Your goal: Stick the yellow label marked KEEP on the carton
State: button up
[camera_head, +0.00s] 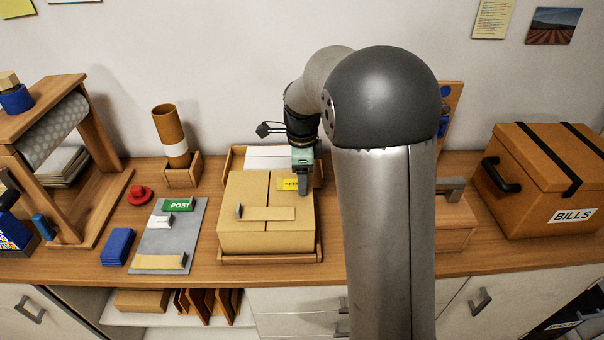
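The carton (245,234) is a closed tan box on a wooden tray (269,259) in the middle of the counter. A strip of tan tape or card with a grey end lies across its top. The small yellow label (287,184) shows at the carton's back right top, with dark lettering too small to read. My gripper (304,185) points down right beside the label's right edge, over the carton's right side. I cannot tell whether the label lies flat on the carton or is held just above it. The finger gap is hidden from this side.
A grey board (170,232) with a green POST label (178,205) lies left of the carton. A red knob-like object (140,195), blue pads (118,247) and a cardboard tube (169,135) stand nearby. A brown BILLS box (535,190) is at right. My arm hides the counter's middle right.

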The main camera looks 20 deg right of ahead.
notch_tip(320, 180, up, 17)
jog(key=shift+r, duration=0.2)
dwell(0.5)
